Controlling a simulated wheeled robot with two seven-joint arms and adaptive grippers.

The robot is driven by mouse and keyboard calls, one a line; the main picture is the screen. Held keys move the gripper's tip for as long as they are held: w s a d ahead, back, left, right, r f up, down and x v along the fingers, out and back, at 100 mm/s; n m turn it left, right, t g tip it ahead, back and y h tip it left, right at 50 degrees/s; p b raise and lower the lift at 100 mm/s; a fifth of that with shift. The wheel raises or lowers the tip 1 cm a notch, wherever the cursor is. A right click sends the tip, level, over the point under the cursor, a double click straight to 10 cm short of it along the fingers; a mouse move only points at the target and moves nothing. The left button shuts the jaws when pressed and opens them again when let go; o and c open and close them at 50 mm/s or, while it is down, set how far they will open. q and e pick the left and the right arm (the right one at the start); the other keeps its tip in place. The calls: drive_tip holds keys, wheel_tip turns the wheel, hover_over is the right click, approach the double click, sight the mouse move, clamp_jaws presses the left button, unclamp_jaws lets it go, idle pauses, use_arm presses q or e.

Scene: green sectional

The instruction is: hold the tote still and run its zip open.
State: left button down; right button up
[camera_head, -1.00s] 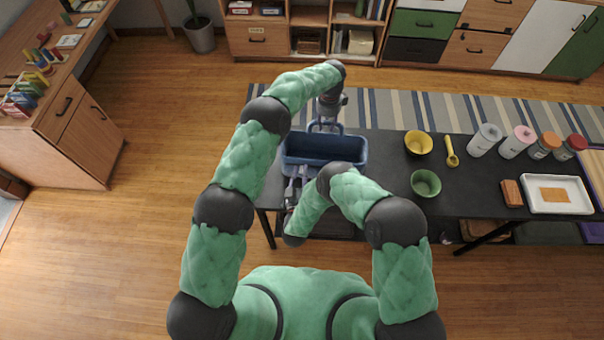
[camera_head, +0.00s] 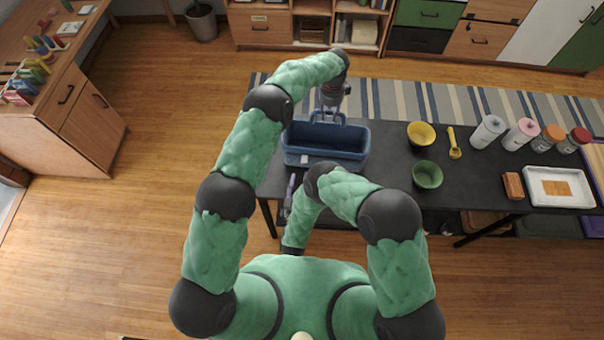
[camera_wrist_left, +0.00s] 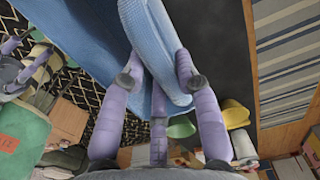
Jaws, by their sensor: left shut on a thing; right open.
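The blue tote (camera_head: 350,155) stands on the left part of the dark table, its darker blue inside showing from above. A raised handle (camera_head: 318,116) is at its back edge. My left gripper (camera_head: 329,108) is shut on this handle; in the left wrist view its purple fingers (camera_wrist_left: 158,75) close around the blue strap. My right gripper (camera_head: 289,195) is open and empty in front of the tote's left front corner, apart from it, partly hidden by my right arm. A small pale patch (camera_head: 304,160) shows at the tote's front; I cannot tell whether it is the zip pull.
On the dark table (camera_head: 390,145), right of the tote, are a yellow bowl (camera_head: 421,135), a green bowl (camera_head: 427,175), a yellow scoop (camera_head: 454,143), several jars, a brown block (camera_head: 513,186) and a white tray (camera_head: 535,199). A striped rug lies behind.

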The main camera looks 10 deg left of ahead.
idle(0.3)
use_arm(q)
drive_tip(key=c, duration=0.8)
unclamp_jaws()
drive_tip(key=shift+c, duration=0.2)
drive_tip(key=shift+r, duration=0.1)
